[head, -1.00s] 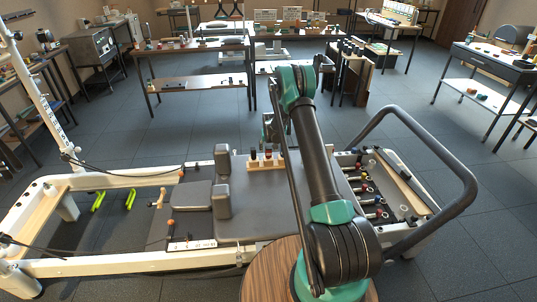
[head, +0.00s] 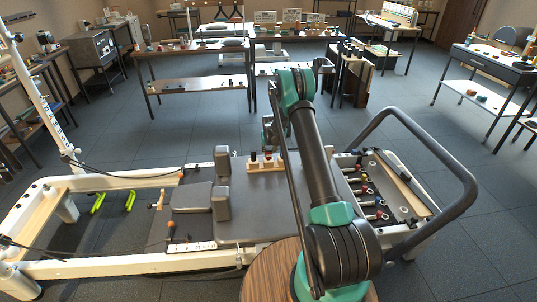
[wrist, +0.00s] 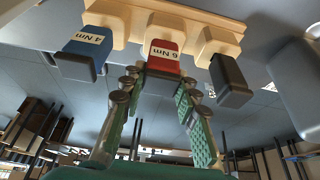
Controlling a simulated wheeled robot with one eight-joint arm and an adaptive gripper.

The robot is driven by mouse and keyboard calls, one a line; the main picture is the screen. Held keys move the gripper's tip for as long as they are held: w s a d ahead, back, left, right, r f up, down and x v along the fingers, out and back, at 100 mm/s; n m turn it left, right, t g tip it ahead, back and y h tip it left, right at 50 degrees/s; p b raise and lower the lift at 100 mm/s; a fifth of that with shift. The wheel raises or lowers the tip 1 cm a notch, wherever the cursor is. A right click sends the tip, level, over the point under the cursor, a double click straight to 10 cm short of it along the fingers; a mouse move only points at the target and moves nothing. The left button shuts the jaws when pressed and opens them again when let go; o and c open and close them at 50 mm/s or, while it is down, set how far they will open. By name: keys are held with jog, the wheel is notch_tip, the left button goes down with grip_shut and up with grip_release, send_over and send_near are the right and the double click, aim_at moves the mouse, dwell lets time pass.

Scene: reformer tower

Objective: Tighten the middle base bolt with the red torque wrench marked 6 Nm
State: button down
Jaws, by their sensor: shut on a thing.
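The red torque wrench (wrist: 163,55), labelled 6 Nm, is in the middle of a light wooden holder (wrist: 140,25) in the wrist view. My gripper (wrist: 160,82) is shut on its dark end, one finger on each side. A blue wrench (wrist: 84,50) marked 4 Nm is on one side, and a dark wrench (wrist: 229,80) on the other. In the head view the holder (head: 266,168) stands on the grey carriage, with my gripper (head: 267,140) just above it. The middle base bolt is too small to make out.
The white tower post (head: 50,100) rises at the left end of the reformer frame (head: 120,265). A grey curved bar (head: 460,190) stands at the right end, near several coloured-ended parts (head: 370,200). Tables stand behind, with open floor between.

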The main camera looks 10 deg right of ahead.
jog(key=shift+r, duration=0.1)
notch_tip(320, 180, up, 20)
dwell(0.5)
jog(key=c, duration=1.9)
grip_release()
grip_shut()
